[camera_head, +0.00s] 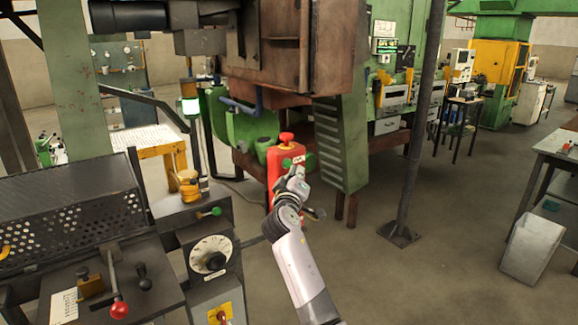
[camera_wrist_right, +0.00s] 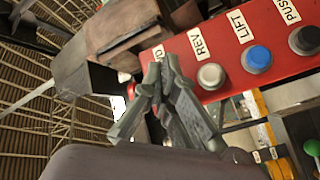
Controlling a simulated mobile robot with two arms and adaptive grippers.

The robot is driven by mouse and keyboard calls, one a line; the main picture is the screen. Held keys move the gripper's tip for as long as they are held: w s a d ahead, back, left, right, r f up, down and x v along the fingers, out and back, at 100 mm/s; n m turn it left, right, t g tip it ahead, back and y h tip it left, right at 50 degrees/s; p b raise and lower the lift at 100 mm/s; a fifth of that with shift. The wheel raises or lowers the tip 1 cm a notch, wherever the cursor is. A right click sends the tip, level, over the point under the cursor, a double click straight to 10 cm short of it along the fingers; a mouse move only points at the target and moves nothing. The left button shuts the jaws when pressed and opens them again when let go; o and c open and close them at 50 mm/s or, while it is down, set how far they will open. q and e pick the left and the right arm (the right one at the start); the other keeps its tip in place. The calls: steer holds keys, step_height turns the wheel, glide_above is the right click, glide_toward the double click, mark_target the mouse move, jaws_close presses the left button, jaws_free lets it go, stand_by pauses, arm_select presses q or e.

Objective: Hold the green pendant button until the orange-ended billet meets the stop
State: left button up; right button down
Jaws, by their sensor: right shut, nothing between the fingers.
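The red pendant (camera_head: 273,172) hangs in the middle of the head view, with a red mushroom button on top. A small green button (camera_head: 287,162) shows on its upper face. My right gripper (camera_head: 293,179) is at the pendant's front, just below that green spot. In the right wrist view the fingers (camera_wrist_right: 163,68) are shut and empty, with tips at the pendant's end beside a partly covered label. Whether they touch a button is hidden. My left gripper is out of view. I cannot make out the orange-ended billet or the stop.
The pendant's other buttons, grey (camera_wrist_right: 211,76), blue (camera_wrist_right: 257,59) and black (camera_wrist_right: 305,40), sit beside the fingers, labelled REV, LIFT and PUSH.

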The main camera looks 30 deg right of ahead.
stand_by(0.8)
steer(key=shift+w+b, duration=0.45)
